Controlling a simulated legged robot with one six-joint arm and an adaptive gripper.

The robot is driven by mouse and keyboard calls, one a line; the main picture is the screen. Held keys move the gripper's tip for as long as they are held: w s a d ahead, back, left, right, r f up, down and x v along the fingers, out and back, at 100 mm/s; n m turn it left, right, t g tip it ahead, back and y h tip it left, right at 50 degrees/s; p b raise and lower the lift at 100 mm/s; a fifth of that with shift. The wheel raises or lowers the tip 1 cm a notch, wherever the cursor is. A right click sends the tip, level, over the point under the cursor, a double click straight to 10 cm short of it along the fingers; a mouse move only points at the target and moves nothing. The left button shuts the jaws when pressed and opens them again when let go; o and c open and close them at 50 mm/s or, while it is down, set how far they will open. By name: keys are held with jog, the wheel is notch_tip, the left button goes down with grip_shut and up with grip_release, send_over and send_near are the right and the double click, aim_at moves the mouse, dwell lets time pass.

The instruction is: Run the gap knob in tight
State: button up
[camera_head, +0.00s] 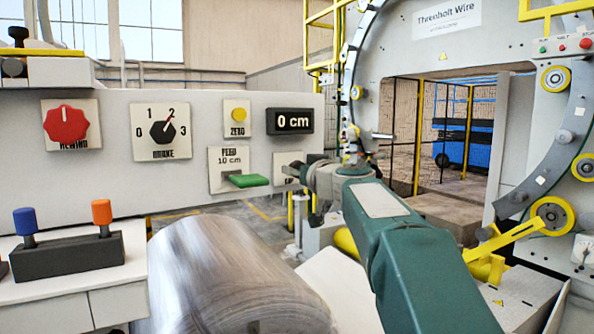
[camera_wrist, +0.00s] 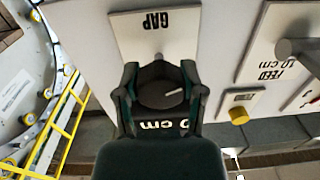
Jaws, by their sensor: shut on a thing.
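The gap knob (camera_wrist: 160,93) is dark and round with a pale pointer line, in front of a white plate (camera_wrist: 150,22) marked GAP, which looks upside down in the wrist view. A short stem shows between the knob and the plate. My gripper (camera_wrist: 159,70) has one finger on each side of the knob and is shut on it. In the head view my gripper (camera_head: 318,182) is at the panel's right edge, over the partly covered GAP plate (camera_head: 284,160). The knob itself is hidden there.
A large coil (camera_head: 225,275) lies below the panel.

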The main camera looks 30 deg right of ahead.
jog(key=shift+m, duration=0.4)
jog(key=m, duration=0.4)
jog(key=shift+m, duration=0.4)
jog(key=m, duration=1.2)
jog(key=shift+f+h, duration=0.1)
jog(key=shift+h, duration=0.2)
jog(key=m, duration=0.5)
jog(key=shift+w+f+m, duration=0.1)
jog(key=shift+f+m, duration=0.1)
jog(key=shift+m, duration=0.2)
